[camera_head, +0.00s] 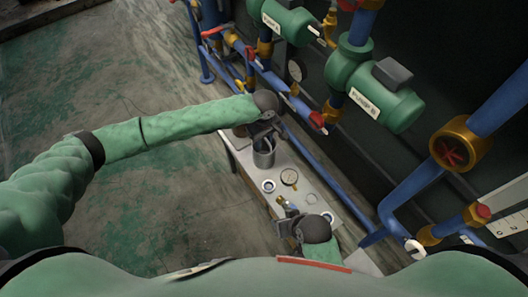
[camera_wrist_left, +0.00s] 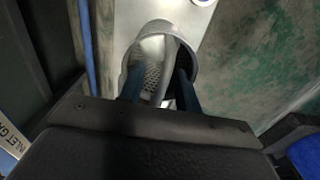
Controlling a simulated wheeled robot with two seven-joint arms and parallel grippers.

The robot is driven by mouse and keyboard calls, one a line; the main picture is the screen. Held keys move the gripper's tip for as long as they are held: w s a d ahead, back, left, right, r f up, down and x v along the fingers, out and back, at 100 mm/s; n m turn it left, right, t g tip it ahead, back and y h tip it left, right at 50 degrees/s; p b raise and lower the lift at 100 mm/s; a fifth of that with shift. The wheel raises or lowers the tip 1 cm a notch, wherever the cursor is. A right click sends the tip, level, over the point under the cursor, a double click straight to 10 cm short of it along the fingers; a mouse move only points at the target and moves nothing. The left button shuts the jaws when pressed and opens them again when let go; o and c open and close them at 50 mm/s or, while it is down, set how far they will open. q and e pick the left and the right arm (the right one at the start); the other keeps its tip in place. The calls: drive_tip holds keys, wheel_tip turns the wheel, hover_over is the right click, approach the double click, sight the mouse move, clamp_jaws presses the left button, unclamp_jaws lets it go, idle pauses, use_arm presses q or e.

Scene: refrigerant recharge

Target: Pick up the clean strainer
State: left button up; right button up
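A grey metal cup (camera_head: 264,156) stands on the white bench. In the left wrist view the cup's rim (camera_wrist_left: 190,50) encircles a pale perforated mesh piece, which looks like the strainer (camera_wrist_left: 152,76). My left gripper (camera_head: 272,134) is right over the cup, pointing down. Its two dark fingers (camera_wrist_left: 160,88) reach into the cup's mouth, apart, with the mesh between them. I cannot tell whether they press on it. My right gripper (camera_head: 287,217) is low over the near part of the bench, beside a small brass fitting (camera_head: 282,201); its fingertips are unclear.
The white bench (camera_head: 245,160) also holds a round gauge (camera_head: 289,177) and small white-rimmed round parts (camera_head: 268,186). Blue pipes with red valve handles run along its right side. Green Pump B (camera_head: 385,100) stands behind them. The floor at left is clear.

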use_arm(q)
clamp_jaws()
idle(0.3)
